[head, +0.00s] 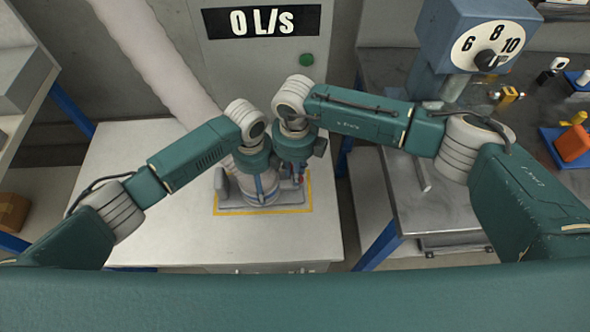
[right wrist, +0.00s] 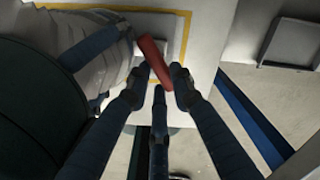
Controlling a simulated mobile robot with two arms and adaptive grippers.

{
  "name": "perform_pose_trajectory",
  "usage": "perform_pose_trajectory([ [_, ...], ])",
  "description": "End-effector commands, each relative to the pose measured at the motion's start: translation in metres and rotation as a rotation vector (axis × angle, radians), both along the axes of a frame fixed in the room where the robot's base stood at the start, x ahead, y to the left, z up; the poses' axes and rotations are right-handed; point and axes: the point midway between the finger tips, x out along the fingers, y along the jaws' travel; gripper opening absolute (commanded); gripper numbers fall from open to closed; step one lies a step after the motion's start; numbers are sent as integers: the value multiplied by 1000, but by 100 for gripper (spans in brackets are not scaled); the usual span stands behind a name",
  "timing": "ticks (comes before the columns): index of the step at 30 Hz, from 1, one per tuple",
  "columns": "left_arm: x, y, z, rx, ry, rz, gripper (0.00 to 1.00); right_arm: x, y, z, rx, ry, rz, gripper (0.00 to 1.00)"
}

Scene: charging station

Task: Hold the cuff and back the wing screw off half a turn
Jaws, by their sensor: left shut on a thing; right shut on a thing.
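The cuff (head: 264,201) is a pale grey round fitting on a base plate, in the middle of the head view. My left gripper (head: 260,184) is shut on it from above and hides its upper part. In the right wrist view the cuff (right wrist: 113,72) is a ribbed grey body at the upper left, with dark blue fingers across it. The wing screw (right wrist: 153,60) is a red bar beside the cuff. My right gripper (right wrist: 159,80) is shut on the wing screw, with fingers on both sides of it. In the head view only a speck of red shows under my right gripper (head: 297,177).
A yellow outline (head: 232,212) frames the base on the pale table (head: 160,215). A pale hose (head: 150,45) runs up to the left. A cabinet behind reads "0 L/s" (head: 262,21). A dial (head: 488,45) stands over the grey bench (head: 415,205) on the right.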

Motion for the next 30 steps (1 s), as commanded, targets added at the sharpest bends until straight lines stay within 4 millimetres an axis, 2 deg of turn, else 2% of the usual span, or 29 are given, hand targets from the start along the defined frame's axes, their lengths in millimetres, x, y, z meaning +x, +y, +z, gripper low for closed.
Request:
perform_pose_trajectory([
  [2, 0, 0, -1, 1, 1, 0, 46, 0, 1, 1, 2, -1, 0, 0],
  [3, 0, 0, -1, 1, 1, 0, 46, 0, 1, 1, 2, -1, 0, 28],
  [5, 0, 0, -1, 1, 1, 0, 46, 0, 1, 1, 2, -1, 0, 40],
  [6, 0, 0, -1, 1, 1, 0, 46, 0, 1, 1, 2, -1, -1, 42],
  [14, 0, 0, -1, 1, 1, 0, 46, 0, 0, 1, 1, 0, -1, 42],
  [17, 0, 0, 0, 1, 1, 0, 46, 1, 0, 6, 1, -2, -1, 42],
  [20, 0, 0, 0, 1, 1, 0, 46, 1, 1, 20, 3, -3, 0, 42],
  [30, 0, 0, -1, 1, 1, 1, 46, 2, 0, 91, 3, -4, -1, 42],
])
